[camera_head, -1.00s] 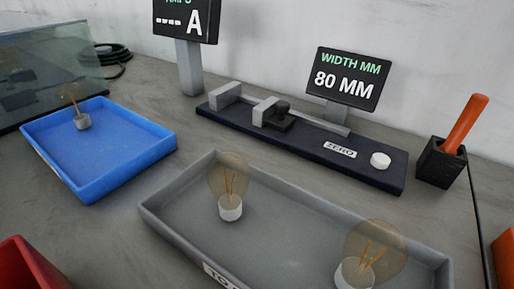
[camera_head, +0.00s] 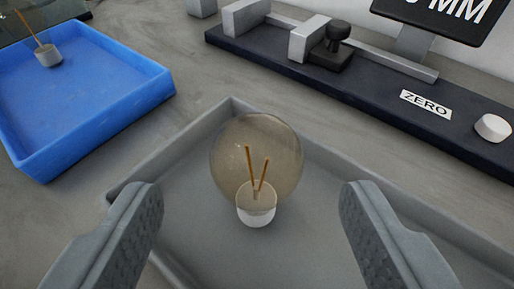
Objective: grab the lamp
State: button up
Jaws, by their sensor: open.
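A lamp (camera_head: 257,172) with a round, clear amber glass bulb, two orange filament posts and a white base stands upright in the grey tray (camera_head: 330,160). My gripper (camera_head: 256,215) is open, with one finger at the lower left and one at the lower right. The lamp shows between and a little beyond the fingertips, with a gap on each side. Neither finger appears to touch it.
A dark measuring device (camera_head: 375,95) with a ZERO label, white knob (camera_head: 493,127) and display (camera_head: 445,12) stands behind the grey tray. Bare bench lies between the trays.

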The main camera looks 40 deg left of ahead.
aim_at(258, 197)
jog(key=x, duration=0.5)
jog(key=shift+w+d, duration=0.1)
jog(key=shift+d, duration=0.05)
jog(key=c, duration=1.1)
